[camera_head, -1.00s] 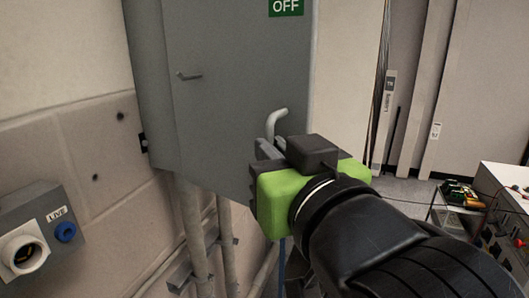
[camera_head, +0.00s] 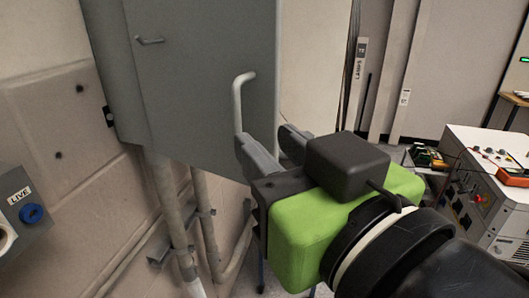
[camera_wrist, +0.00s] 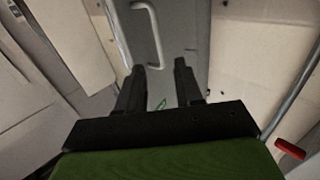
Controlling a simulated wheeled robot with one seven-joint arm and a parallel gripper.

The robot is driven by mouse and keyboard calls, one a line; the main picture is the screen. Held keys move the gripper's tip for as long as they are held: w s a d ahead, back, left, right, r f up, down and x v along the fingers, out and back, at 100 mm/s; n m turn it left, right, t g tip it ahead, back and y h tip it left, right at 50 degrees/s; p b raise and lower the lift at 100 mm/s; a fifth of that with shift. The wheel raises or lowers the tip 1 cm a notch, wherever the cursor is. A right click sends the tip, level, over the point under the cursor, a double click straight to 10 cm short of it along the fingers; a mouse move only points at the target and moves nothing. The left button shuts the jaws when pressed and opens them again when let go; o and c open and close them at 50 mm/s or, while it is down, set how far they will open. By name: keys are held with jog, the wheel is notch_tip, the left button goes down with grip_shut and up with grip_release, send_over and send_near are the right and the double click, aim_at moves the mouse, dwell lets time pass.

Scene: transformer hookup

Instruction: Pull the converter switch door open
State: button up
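The converter switch door (camera_head: 195,60) is a grey panel on a grey wall cabinet. It looks closed. A long light-grey bar handle (camera_head: 238,100) stands near its lower right edge, and a small grey latch (camera_head: 150,41) sits higher to the left. My gripper (camera_head: 268,144) is open and empty, just below and to the right of the bar handle's lower part; whether a finger touches it I cannot tell. In the wrist view the handle (camera_wrist: 151,28) is ahead of and between or slightly left of my spread fingers (camera_wrist: 160,66).
Pipes (camera_head: 170,205) run down below the cabinet. A grey socket box labelled LIVE (camera_head: 22,215) is on the left wall. Floor shows between.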

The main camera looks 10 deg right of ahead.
jog(key=v, duration=0.7)
jog(key=w+d+f+m+g+h+p, duration=0.25)
jog(key=w+f+g, duration=0.3)
jog(key=f, duration=0.45)
jog(key=d+f+g+h+p, duration=0.1)
jog(key=d+f+g, duration=0.2)
jog(key=f, duration=1.3)
jog(key=s+g, duration=0.1)
jog(key=g, duration=0.2)
jog(key=shift+d, duration=0.15)
jog(key=shift+w+g, duration=0.1)
jog(key=shift+g, duration=0.15)
